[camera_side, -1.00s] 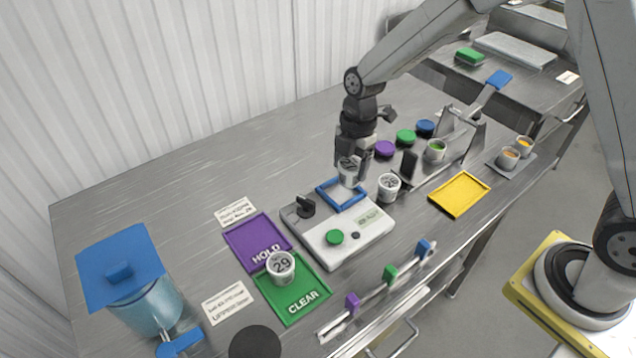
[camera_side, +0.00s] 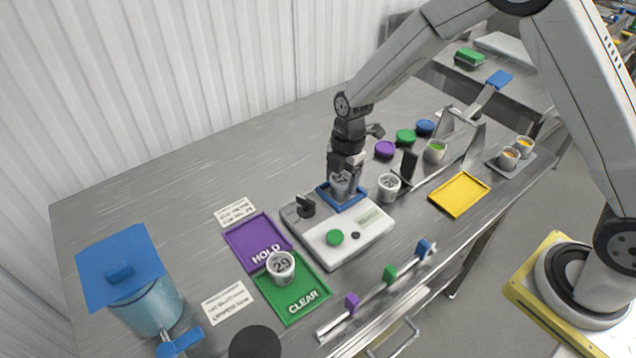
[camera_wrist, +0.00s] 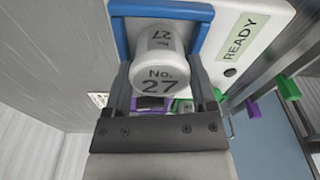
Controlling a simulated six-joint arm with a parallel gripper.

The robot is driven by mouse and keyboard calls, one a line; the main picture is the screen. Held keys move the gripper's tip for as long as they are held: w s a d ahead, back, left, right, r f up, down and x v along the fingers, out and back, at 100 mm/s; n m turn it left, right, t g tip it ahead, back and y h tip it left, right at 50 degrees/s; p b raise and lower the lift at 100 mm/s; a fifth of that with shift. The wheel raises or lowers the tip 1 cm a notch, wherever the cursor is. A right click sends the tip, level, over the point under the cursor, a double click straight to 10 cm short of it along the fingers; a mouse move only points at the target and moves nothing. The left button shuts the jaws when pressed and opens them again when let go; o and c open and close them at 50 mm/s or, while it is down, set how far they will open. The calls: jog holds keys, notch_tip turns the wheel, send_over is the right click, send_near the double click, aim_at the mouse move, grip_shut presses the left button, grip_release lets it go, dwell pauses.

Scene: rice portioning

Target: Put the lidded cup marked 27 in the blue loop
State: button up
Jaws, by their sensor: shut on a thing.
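The white lidded cup marked 27 (camera_wrist: 159,62) is between the two fingers of my gripper (camera_wrist: 160,85) in the wrist view. My gripper (camera_side: 343,185) is shut on it. In the side view the cup (camera_side: 341,187) is partly hidden by the fingers. It is inside the outline of the blue loop (camera_side: 352,205) at the far end of the white device. The blue loop (camera_wrist: 203,38) frames the cup in the wrist view. I cannot tell whether the cup's base touches the surface.
A second cup (camera_side: 388,186) stands just right of the loop. A cup marked 29 (camera_side: 281,265) stands at the green CLEAR tray (camera_side: 293,306), beside the purple HOLD tray (camera_side: 243,232).

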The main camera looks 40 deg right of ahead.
aim_at(346, 174)
jog(key=shift+f, duration=0.15)
jog(key=o, duration=1.3)
jog(key=r, duration=0.4)
jog(key=d+r, duration=0.1)
jog(key=r, duration=0.7)
jog(key=shift+w+d+r, duration=0.1)
jog(key=shift+w+d, duration=0.05)
jog(key=shift+d, duration=0.1)
jog(key=s+d+m+t, duration=0.1)
jog(key=s+d+m, duration=0.1)
jog(key=s+m, duration=0.3)
jog(key=s+d+f+m+t+h, duration=0.1)
jog(key=s+d+m, duration=0.1)
jog(key=s+m, duration=0.4)
jog(key=s+d+f+m, duration=0.1)
jog(key=s+d+m, duration=0.1)
jog(key=s+m, duration=0.3)
jog(key=shift+s+d+f+m+t, duration=0.1)
jog(key=shift+m+t, duration=0.05)
jog(key=shift+m, duration=0.6)
jog(key=shift+s+d+f+m+t, duration=0.1)
jog(key=shift+s+m, duration=0.05)
jog(key=shift+m, duration=0.55)
jog(key=shift+s+d+f+m+t, duration=0.1)
jog(key=shift+m+t, duration=0.05)
jog(key=shift+m, duration=0.6)
